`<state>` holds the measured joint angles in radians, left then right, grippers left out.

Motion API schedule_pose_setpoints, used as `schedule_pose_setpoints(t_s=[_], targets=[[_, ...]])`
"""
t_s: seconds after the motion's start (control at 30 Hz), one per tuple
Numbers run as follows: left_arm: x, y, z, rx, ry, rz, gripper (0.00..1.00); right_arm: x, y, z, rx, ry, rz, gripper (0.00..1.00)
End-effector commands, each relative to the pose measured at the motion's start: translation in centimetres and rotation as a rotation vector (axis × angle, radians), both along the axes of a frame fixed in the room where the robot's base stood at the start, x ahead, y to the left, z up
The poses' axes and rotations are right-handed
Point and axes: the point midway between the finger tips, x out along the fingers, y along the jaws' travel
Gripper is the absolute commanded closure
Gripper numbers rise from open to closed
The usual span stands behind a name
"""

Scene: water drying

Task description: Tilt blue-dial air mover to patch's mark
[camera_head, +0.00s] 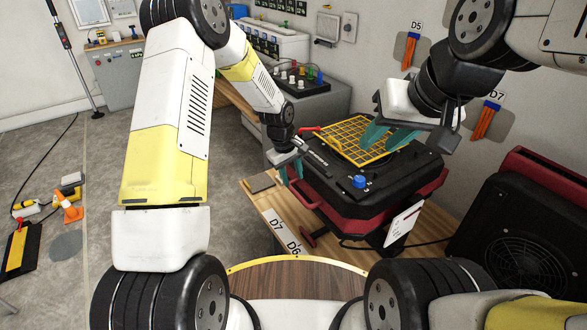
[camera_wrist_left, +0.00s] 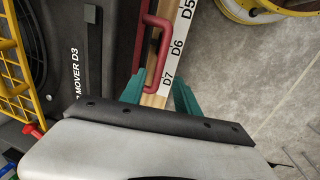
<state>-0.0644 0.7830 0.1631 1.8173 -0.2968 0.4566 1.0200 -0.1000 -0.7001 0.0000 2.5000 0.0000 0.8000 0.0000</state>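The blue-dial air mover (camera_head: 335,205), black with red sides and a yellow grille (camera_head: 362,140), sits on a wooden bench; its blue dial (camera_head: 360,181) faces up. In the left wrist view, the air mover (camera_wrist_left: 84,95) reads "MOVER D3". A red handle (camera_wrist_left: 151,50) runs along a white strip (camera_wrist_left: 176,60) marked D5, D6, D7. My left gripper (camera_head: 291,172) is beside the mover's left side; its teal fingers (camera_wrist_left: 160,92) are apart, with the handle's end seen between them. Contact is unclear. My right gripper (camera_head: 389,137) has its fingers apart above the grille.
Grey wall patches with orange strips, labelled D5 (camera_head: 412,50) and D7 (camera_head: 488,122), are behind. A red-and-black fan unit (camera_head: 525,235) stands at right. A black box with coloured knobs (camera_head: 298,80) is behind the bench.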

Motion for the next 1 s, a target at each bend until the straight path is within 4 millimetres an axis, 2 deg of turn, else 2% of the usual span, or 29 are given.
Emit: schedule_pose_setpoints(t_s=[0.4,0.57,0.8,0.83,1.0], targets=[[0.6,-1.0,-6.0,0.001,0.001,-0.003,0.62,0.0,0.0,0.0,0.000,0.000,0.000,0.66],[0.7,-1.1,-7.0,0.001,0.000,-0.003,0.62,0.0,0.0,0.0,0.000,0.000,0.000,0.66],[0.7,-1.1,-7.1,0.000,0.000,-0.003,0.62,0.0,0.0,0.0,0.000,0.000,0.000,0.66],[0.7,-1.1,-7.1,0.000,0.000,-0.003,0.64,0.0,0.0,0.0,0.000,0.000,0.000,0.66],[0.7,-1.1,-7.0,0.000,0.000,-0.003,0.97,0.0,0.0,0.0,0.000,0.000,0.000,0.66]])
